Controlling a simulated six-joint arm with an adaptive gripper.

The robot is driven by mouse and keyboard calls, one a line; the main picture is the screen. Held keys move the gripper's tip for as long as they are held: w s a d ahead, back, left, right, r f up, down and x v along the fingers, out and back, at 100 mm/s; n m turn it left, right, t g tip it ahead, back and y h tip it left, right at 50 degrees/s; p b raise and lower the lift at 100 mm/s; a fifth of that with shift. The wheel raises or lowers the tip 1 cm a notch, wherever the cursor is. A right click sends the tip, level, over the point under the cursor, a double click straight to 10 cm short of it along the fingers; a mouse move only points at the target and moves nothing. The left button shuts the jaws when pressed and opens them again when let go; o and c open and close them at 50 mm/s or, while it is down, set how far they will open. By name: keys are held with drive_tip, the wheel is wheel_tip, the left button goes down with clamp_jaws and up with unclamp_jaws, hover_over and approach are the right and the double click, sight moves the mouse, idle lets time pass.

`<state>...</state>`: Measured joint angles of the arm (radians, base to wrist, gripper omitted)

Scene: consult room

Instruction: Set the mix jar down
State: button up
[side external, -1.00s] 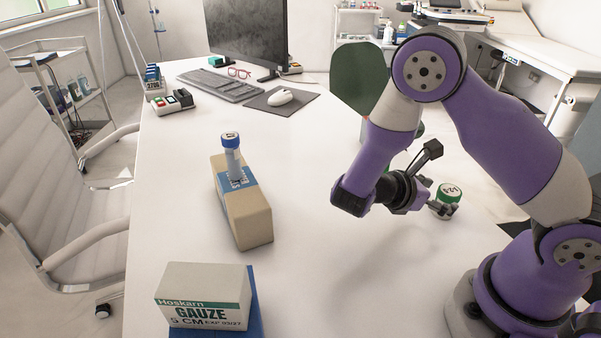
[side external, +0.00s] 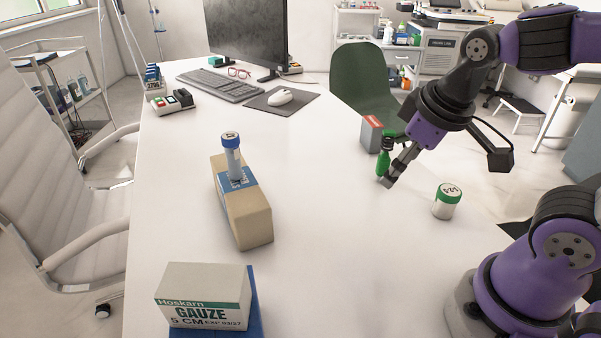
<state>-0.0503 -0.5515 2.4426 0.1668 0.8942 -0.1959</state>
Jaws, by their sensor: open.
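A white jar with a green lid and dark markings (side external: 447,201), which looks like the mix jar, stands upright on the white table at the right. Nothing touches it. My gripper (side external: 389,165) is open, to the left of and behind the jar. Its fingers are low over the table, beside a small green upright object (side external: 382,162). I cannot tell whether a finger touches that object or whether it stands between the fingers. The gripper and arm partly hide the area behind them.
A grey and red box (side external: 371,134) stands behind the green object. A tan block (side external: 246,215) with a blue-capped tube (side external: 232,157) is at centre left. A gauze box (side external: 205,297) is at the front. A keyboard (side external: 221,86) and mouse (side external: 281,97) lie at the back. The table's front middle is clear.

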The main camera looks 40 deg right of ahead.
drive_tip(key=shift+o, duration=0.2)
drive_tip(key=shift+s+a+r+m+t+y, duration=0.3)
drive_tip(key=shift+a+r+t, duration=0.15)
drive_tip(key=shift+r, duration=0.1)
drive_tip(key=shift+s+a+r+m+t+y, duration=0.2)
drive_tip(key=shift+a+r+m+t, duration=0.15)
drive_tip(key=shift+a+r, duration=0.15)
drive_tip(key=shift+d, duration=0.1)
drive_tip(key=m+g+h, duration=0.2)
drive_tip(key=m+g, duration=0.6)
drive_tip(key=m, duration=2.1)
hover_over(449, 190)
drive_tip(key=w+a, duration=0.1)
wheel_tip(449, 190, down, 7)
drive_tip(key=shift+w+a, duration=0.1)
drive_tip(key=shift+a, duration=0.05)
drive_tip(key=x, duration=1)
drive_tip(key=shift+w, duration=0.1)
drive_tip(key=c, duration=1.3)
